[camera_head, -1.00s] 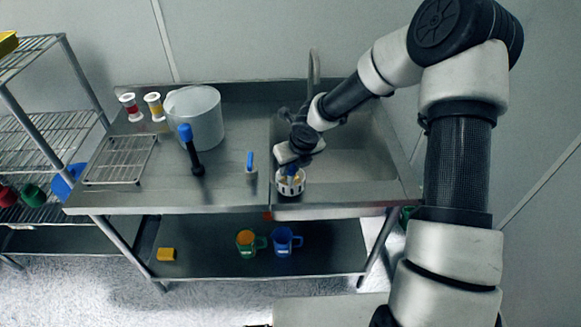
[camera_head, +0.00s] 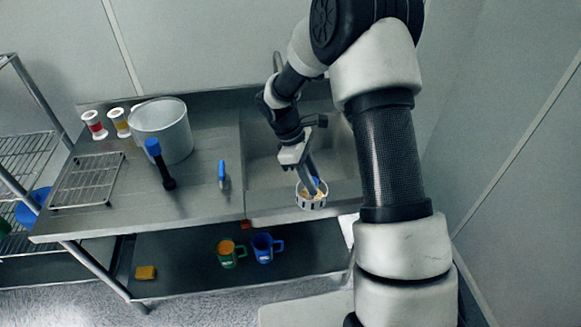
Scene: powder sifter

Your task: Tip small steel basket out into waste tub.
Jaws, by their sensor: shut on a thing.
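The small steel basket (camera_head: 311,203) is a round slotted cup with tan contents and a blue part at its rim. My gripper (camera_head: 313,186) is shut on it and holds it roughly upright at the front edge of the sink. A large pale grey tub (camera_head: 163,133) stands at the back of the counter to the left; I cannot tell if it is the waste tub.
On the steel counter (camera_head: 205,205) are a wire rack (camera_head: 88,181), a black tool with a blue top (camera_head: 160,163), a small blue-handled item (camera_head: 223,176) and two spools (camera_head: 95,125). Green (camera_head: 230,253) and blue (camera_head: 265,247) mugs and a yellow block (camera_head: 146,272) are on the lower shelf.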

